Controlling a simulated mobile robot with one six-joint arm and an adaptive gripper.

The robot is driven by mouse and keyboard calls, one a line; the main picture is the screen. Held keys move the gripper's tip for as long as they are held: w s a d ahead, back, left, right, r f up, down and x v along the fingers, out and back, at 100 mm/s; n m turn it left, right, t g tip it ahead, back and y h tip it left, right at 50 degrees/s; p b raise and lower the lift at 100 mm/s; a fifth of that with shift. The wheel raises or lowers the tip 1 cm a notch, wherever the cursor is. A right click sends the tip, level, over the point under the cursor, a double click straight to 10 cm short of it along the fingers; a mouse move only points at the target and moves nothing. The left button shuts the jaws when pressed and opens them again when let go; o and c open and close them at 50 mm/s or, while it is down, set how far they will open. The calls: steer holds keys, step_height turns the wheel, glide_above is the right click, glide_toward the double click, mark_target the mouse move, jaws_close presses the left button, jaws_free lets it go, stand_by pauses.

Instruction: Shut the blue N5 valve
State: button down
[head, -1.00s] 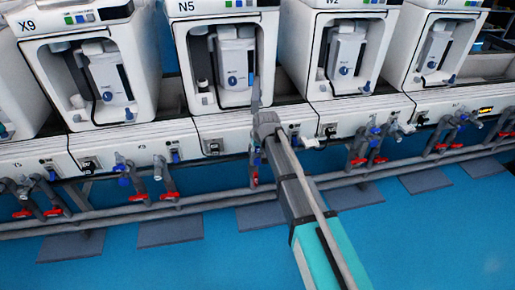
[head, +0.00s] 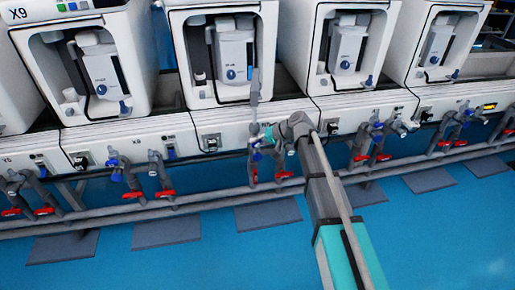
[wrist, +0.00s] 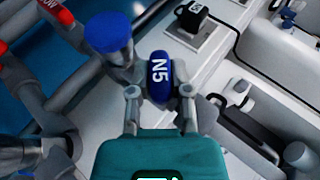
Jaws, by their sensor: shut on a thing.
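My gripper (wrist: 160,94) is shut on this handle, one finger on each side. A grey valve body with a round blue cap (wrist: 108,34) is just left of the handle. In the head view my gripper (head: 262,136) is at the pipes below the second machine from the left. The handle is small there and mostly hidden by my arm.
Red valve handles (head: 284,176) sit low on the pipes, and a red one (wrist: 57,11) shows in the wrist view. White machines (head: 232,60) line the back. The blue floor in front is clear.

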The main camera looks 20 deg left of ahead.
steer(key=y+b, duration=0.2)
steer(key=b, duration=0.1)
steer(key=f+m+g+y+b, duration=0.1)
steer(key=y+b, duration=0.1)
steer(key=b, duration=0.2)
steer(key=shift+d+m+g+y, duration=0.1)
steer(key=shift+m+g+y, duration=0.2)
steer(key=shift+y, duration=0.1)
steer(key=shift+r+y+b, duration=0.15)
steer(key=shift+y+b, duration=0.65)
steer(key=shift+b, duration=0.45)
steer(key=shift+r+m+g+y+b, duration=0.1)
steer(key=shift+m+g+y+b, duration=0.25)
steer(key=shift+b, duration=0.2)
steer(key=shift+r, duration=0.1)
steer(key=c, duration=0.6)
jaws_free()
steer(key=shift+o, duration=0.2)
steer(key=shift+d, duration=0.1)
steer(key=d, duration=0.4)
steer(key=w+d, duration=0.1)
steer(key=d, duration=0.2)
steer(key=w+d, duration=0.1)
steer(key=d, duration=0.3)
steer(key=shift+d, duration=0.3)
